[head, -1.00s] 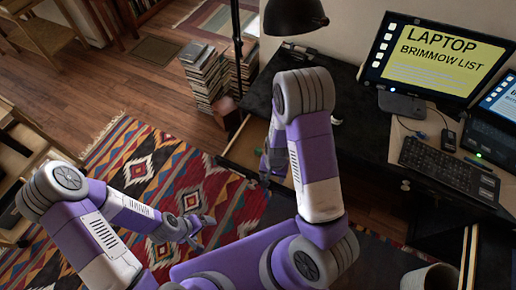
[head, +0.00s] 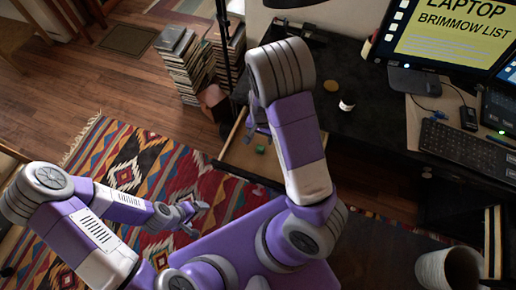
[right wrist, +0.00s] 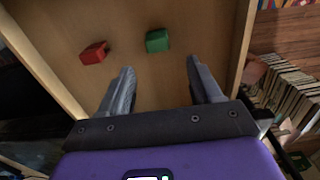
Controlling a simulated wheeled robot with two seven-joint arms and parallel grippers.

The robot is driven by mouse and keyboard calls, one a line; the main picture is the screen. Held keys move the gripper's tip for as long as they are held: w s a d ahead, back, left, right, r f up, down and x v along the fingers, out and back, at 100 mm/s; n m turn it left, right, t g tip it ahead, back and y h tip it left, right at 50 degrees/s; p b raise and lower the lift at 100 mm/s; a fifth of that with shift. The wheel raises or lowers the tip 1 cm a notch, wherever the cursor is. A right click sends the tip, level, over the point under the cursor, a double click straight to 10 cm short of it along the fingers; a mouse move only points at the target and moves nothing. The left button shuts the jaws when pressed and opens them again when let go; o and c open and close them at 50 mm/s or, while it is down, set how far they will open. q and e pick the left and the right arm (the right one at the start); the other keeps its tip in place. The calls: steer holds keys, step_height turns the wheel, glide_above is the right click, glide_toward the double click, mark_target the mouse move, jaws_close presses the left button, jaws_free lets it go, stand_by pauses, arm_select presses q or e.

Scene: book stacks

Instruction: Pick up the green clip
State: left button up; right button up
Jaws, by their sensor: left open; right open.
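The green clip (right wrist: 157,40) lies in an open wooden drawer (right wrist: 205,22), just beyond my right gripper's fingertips in the right wrist view. It also shows as a small green block (head: 260,149) in the head view. My right gripper (right wrist: 160,68) is open and empty, its fingers pointing into the drawer with the clip ahead of the gap between them. In the head view this gripper is partly hidden behind my right arm. My left gripper (head: 194,214) is open and empty above the patterned rug.
A red clip (right wrist: 94,52) lies left of the green one in the drawer. The drawer's side walls stand on both sides of my right gripper. The black desk (head: 372,125) holds a keyboard (head: 468,152) and monitor (head: 440,40). Stacked cases (head: 185,62) stand behind.

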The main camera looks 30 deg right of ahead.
mark_target(261, 146)
steer(key=f+b, duration=0.1)
steer(key=f, duration=0.3)
steer(key=f+b, duration=0.2)
steer(key=f, duration=0.1)
steer(key=shift+s+a+f, duration=0.1)
steer(key=shift+s+f, duration=0.1)
steer(key=shift+f, duration=0.15)
steer(key=shift+r, duration=0.1)
steer(key=shift+c, duration=0.5)
steer(key=c, duration=0.9)
